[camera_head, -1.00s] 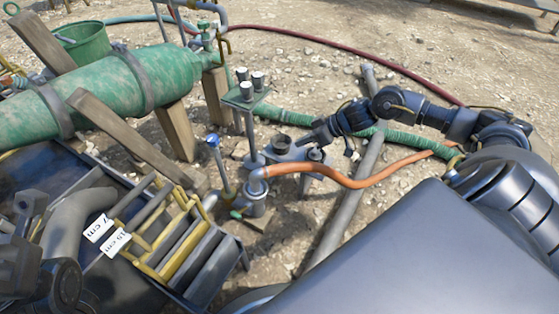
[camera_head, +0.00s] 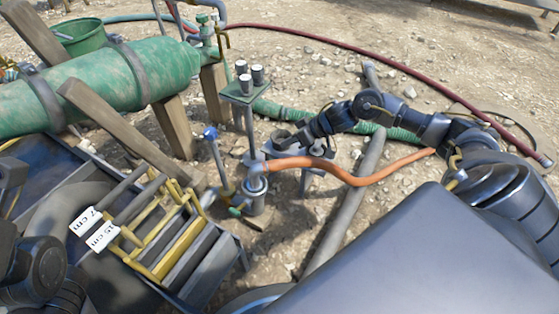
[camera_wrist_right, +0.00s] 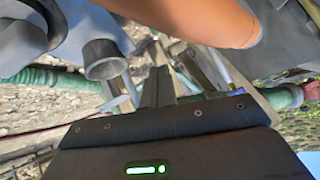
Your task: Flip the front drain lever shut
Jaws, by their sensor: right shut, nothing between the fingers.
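A lever with a blue knob (camera_head: 210,133) stands nearly upright, tilted a little, left of the grey standpipe (camera_head: 256,190). A small green handle (camera_head: 235,211) sits low by the same pipe. I cannot tell which of these is the front drain lever. My right gripper (camera_head: 281,146) is shut and empty, just above the orange hose (camera_head: 350,180) and right of the blue-knobbed lever. In the right wrist view its closed fingers (camera_wrist_right: 158,88) point at pipework, with the orange hose (camera_wrist_right: 190,18) close by. My left arm shows at the lower left; its gripper cannot be made out.
A small green stand with cups (camera_head: 246,88) rises behind the pipe. A slatted yellow rack (camera_head: 165,235) with size labels lies at the left. A green tank (camera_head: 100,82) on wooden posts is behind. A green ribbed hose (camera_head: 272,108) and a grey pipe (camera_head: 345,210) cross the ground.

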